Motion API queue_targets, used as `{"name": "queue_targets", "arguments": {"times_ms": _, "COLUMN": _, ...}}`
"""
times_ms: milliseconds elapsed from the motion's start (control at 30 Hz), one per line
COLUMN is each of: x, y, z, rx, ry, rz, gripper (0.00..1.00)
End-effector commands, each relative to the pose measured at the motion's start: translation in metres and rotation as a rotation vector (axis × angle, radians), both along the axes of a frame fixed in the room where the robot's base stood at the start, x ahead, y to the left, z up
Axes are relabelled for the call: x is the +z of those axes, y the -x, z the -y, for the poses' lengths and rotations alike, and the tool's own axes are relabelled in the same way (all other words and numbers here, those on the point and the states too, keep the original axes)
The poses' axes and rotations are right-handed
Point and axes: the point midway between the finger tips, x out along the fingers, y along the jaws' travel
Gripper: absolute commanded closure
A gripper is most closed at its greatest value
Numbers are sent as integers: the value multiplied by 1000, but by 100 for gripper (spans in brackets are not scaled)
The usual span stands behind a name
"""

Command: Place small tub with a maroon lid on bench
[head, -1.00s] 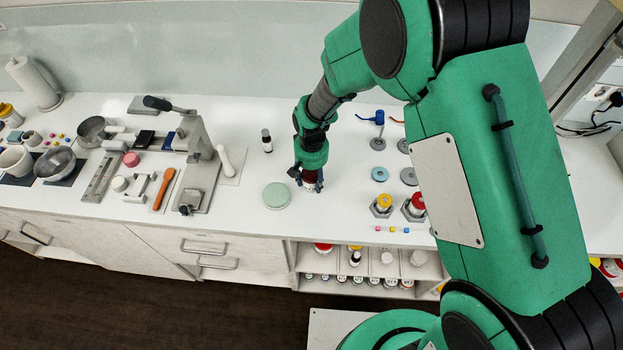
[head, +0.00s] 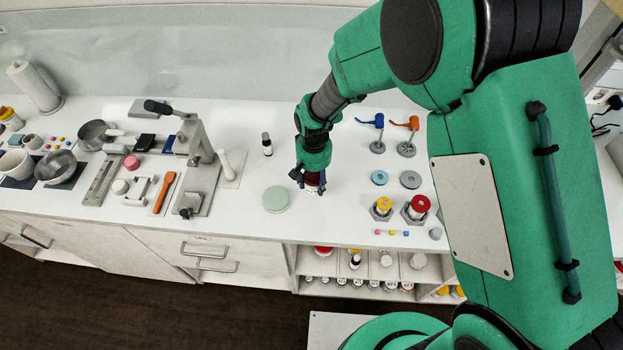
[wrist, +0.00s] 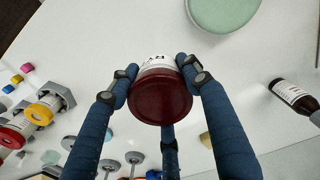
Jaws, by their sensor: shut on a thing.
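The small tub with the maroon lid (wrist: 160,97) is between the blue fingers of my gripper (wrist: 163,90) in the wrist view, lid toward the camera, with a white label on its side. In the head view the tub (head: 312,181) shows below my gripper (head: 311,184), low over the white bench (head: 340,215). I cannot tell whether its base touches the bench. My gripper is shut on the tub.
A pale green disc (head: 276,198) lies just left of the tub. A dark bottle (head: 267,144) stands behind it. Yellow-lidded (head: 383,205) and red-lidded (head: 420,204) jars sit in hex holders to the right. Bare bench lies between the tub and these holders.

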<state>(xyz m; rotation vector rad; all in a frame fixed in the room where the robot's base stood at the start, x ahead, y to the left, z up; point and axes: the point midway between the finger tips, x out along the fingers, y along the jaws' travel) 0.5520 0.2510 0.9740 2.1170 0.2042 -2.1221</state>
Motion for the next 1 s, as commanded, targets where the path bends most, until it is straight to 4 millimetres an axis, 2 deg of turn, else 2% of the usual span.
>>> {"name": "queue_targets", "arguments": {"times_ms": 400, "x": 9, "y": 72, "z": 33, "rx": 0, "ry": -2, "rz": 3, "gripper": 85}}
{"name": "queue_targets", "arguments": {"times_ms": 600, "x": 12, "y": 102, "z": 46, "rx": 0, "ry": -2, "rz": 3, "gripper": 85}}
{"name": "queue_targets", "arguments": {"times_ms": 800, "x": 14, "y": 119, "z": 54, "rx": 0, "ry": -2, "rz": 3, "gripper": 85}}
{"name": "queue_targets", "arguments": {"times_ms": 1000, "x": 14, "y": 127, "z": 58, "rx": 0, "ry": -1, "rz": 2, "gripper": 85}}
